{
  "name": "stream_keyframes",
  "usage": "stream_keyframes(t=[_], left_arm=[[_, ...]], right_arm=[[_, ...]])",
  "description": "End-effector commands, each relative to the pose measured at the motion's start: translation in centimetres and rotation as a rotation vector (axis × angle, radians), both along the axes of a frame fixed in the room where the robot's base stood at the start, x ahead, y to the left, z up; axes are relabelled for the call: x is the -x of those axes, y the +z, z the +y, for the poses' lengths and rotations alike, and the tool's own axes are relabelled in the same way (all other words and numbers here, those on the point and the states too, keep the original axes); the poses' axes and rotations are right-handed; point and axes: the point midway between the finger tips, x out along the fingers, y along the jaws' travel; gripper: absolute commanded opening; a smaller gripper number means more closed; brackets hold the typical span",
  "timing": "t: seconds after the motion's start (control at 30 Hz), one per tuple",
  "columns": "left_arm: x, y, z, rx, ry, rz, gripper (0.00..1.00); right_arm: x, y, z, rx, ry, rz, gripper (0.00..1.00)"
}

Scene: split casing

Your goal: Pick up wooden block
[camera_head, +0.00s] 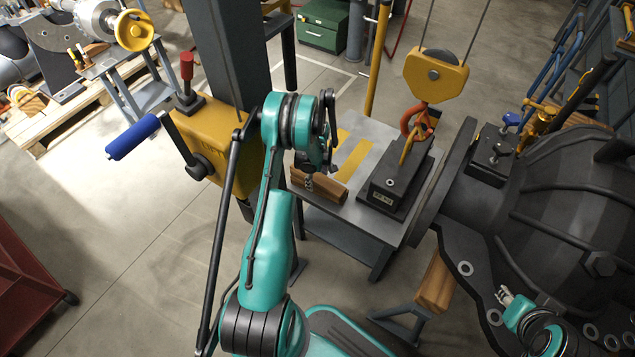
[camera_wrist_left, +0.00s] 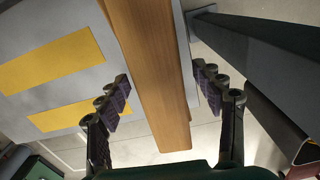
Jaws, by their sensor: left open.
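The wooden block (camera_head: 325,188) is a brown beam lying along the near left edge of the grey table. In the left wrist view the block (camera_wrist_left: 152,70) runs lengthwise between my two finger pads, with a visible gap on each side. My left gripper (camera_head: 309,182) is open at the block, partly hidden by its own wrist in the head view; its open fingers (camera_wrist_left: 162,90) also show in the left wrist view. My right gripper (camera_head: 507,297) is at the lower right, by the large dark casing, too small to judge.
The grey table (camera_head: 385,143) has yellow markings (camera_head: 354,160). A dark weight (camera_head: 399,180) hangs on or rests below a yellow hook block (camera_head: 436,75) right of the block. A yellow crank unit (camera_head: 212,150) stands left. The dark casing (camera_head: 570,190) fills the right.

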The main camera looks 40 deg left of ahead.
Motion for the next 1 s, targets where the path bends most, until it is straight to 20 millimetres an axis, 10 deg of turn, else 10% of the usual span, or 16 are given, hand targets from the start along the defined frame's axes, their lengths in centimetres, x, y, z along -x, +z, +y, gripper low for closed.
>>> stream_keyframes(t=[0.3, 0.67, 1.0], left_arm=[[0.0, 0.1, 0.0, 0.0, 0.0, 0.0, 0.01], [0.0, 0.7, 0.0, 0.0, -0.001, 0.0, 0.01], [0.3, 5.5, -1.6, 0.0, -0.005, 0.001, 0.01]], right_arm=[[0.0, 0.1, 0.0, 0.0, 0.0, 0.0, 0.32], [0.0, 0.4, 0.0, 0.0, 0.0, 0.0, 0.32], [0.0, 3.1, 0.0, 0.0, 0.0, 0.0, 0.32]])
